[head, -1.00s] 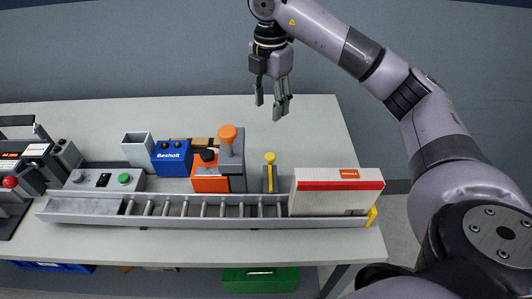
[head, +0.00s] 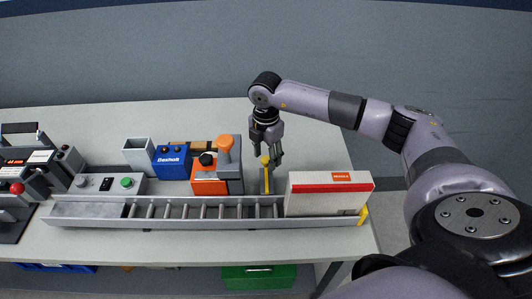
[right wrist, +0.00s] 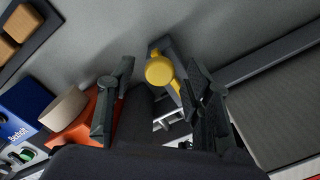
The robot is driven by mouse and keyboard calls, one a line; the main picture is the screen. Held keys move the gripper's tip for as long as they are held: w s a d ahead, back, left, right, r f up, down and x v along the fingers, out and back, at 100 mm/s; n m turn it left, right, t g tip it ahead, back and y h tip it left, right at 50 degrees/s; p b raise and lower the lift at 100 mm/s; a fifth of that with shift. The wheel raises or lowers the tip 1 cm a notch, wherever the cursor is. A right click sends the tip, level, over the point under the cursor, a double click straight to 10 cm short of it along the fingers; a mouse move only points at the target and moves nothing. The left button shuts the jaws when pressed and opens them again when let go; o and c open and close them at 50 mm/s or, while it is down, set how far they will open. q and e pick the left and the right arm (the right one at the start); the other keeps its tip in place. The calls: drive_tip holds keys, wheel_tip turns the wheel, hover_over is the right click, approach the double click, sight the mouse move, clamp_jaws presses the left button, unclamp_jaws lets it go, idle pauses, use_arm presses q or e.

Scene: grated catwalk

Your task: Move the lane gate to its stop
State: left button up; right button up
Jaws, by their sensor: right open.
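The lane gate appears to be the upright with a yellow round knob (head: 265,162) at the back edge of the roller lane (head: 204,222). It stands just left of a white box with a red stripe (head: 328,201). My right gripper (head: 272,160) is open, pointing down at the knob and partly overlapping it in the head view. In the right wrist view the yellow knob (right wrist: 160,70) shows between the two spread fingers (right wrist: 161,80), on a yellow stem and grey bracket. I cannot tell whether a finger touches it. My left gripper is not in view.
An orange-knobbed grey block (head: 228,165) stands close to the gate's left. A yellow end piece (head: 363,215) sits at the lane's right end. The table behind is clear.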

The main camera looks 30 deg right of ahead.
drive_tip(key=shift+f, duration=0.2)
drive_tip(key=shift+c, duration=0.2)
clamp_jaws()
idle(0.4)
